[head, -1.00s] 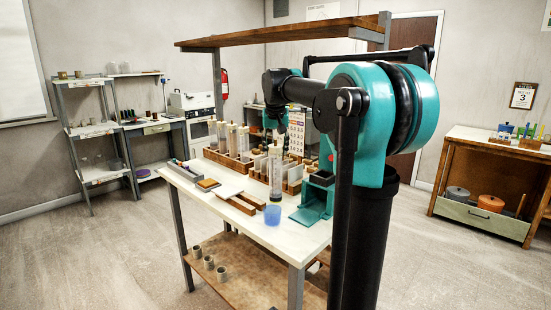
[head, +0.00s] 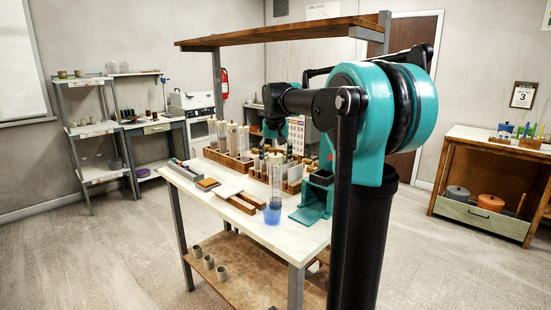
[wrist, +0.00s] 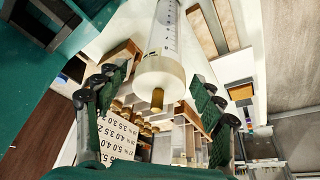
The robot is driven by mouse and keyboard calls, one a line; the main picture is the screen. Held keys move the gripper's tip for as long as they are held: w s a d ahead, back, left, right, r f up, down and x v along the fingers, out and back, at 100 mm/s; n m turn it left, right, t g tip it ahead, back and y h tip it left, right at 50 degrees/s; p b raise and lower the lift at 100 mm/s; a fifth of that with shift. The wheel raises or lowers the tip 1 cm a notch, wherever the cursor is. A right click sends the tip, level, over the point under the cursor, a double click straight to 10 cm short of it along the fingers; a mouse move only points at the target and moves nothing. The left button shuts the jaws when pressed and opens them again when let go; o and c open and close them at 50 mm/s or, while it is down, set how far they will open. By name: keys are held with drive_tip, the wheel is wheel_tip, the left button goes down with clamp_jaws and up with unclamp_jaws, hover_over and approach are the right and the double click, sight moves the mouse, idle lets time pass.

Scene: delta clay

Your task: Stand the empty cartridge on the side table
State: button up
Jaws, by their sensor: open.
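A tall clear cartridge (head: 275,185) stands upright at the front of the white-topped bench (head: 245,228). Its lower end overlaps a translucent blue cup (head: 272,215); I cannot tell for sure whether it is inside. In the wrist view the cartridge (wrist: 160,75) shows its pale end cap and brass-coloured nozzle towards the camera, between my spread fingers. My gripper (wrist: 158,115) is open, with a gap on both sides of the cartridge. In the head view my gripper is small and mostly lost against the racks. Which surface is the side table is not clear.
Wooden racks with several cartridges (head: 243,138) stand behind, and a teal holder (head: 316,200) is at right. A wooden shelf (head: 280,32) hangs above the bench. The floor between is clear.

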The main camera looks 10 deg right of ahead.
drive_tip(key=v, duration=1.2)
drive_tip(key=shift+r, duration=0.15)
